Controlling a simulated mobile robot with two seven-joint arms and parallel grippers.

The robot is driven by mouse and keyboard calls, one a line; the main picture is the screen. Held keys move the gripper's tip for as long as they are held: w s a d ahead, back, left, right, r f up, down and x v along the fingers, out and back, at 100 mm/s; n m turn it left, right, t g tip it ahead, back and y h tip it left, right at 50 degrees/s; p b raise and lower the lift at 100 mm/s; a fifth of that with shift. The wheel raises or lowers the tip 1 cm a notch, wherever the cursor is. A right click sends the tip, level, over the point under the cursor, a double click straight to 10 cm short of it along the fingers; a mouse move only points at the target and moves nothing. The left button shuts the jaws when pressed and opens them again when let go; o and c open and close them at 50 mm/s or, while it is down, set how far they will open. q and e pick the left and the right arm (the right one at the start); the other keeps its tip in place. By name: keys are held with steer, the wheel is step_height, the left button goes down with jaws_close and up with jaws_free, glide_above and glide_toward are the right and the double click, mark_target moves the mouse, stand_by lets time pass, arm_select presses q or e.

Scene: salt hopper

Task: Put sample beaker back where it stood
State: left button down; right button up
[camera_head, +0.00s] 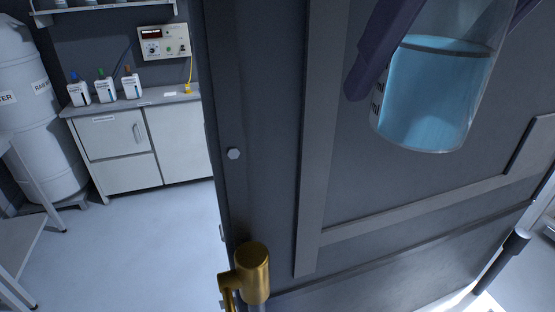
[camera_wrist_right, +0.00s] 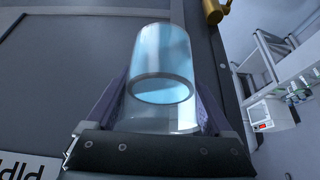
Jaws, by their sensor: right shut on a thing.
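The sample beaker (camera_head: 430,95) is clear and partly filled with light blue liquid, and shows at the upper right of the head view. My right gripper (camera_head: 455,30) is shut on it, with one dark finger on each side, and holds it up in front of a grey panelled surface. The beaker looks slightly tilted. In the right wrist view the beaker (camera_wrist_right: 163,65) sits between the two purple fingers (camera_wrist_right: 160,105). The beaker's top is cut off in the head view. My left gripper is not in view.
A large grey panel (camera_head: 265,120) with raised frame bars fills the middle and right. A brass fitting (camera_head: 250,272) stands at its lower edge. At the left are a white cabinet (camera_head: 125,150) with several small bottles, a control box (camera_head: 164,42) and a white tank (camera_head: 35,120). Floor between is clear.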

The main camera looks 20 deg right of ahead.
steer(key=a+f+n+y+b, duration=0.1)
steer(key=f+b, duration=1)
steer(key=f, duration=1.1)
steer(key=s+a+f+n+y+b, duration=0.1)
steer(key=a+f+n+b, duration=0.2)
steer(key=f+b, duration=0.9)
steer(key=a+f+n+g+y+b, duration=0.1)
steer(key=a+f+n+b, duration=0.2)
steer(key=f+b, duration=0.9)
steer(key=shift+s+a+f+y, duration=0.1)
steer(key=shift+s+f, duration=0.05)
steer(key=shift+f, duration=3.15)
steer(key=shift+s+a+f+y, duration=0.1)
steer(key=shift+f, duration=3.2)
steer(key=shift+s+a+f+y, duration=0.1)
steer(key=shift+s+f, duration=0.05)
steer(key=shift+f, duration=3.15)
step_height(320, 180, down, 4)
steer(key=shift+r+b, duration=0.1)
steer(key=shift+b, duration=0.65)
steer(key=shift+f, duration=0.2)
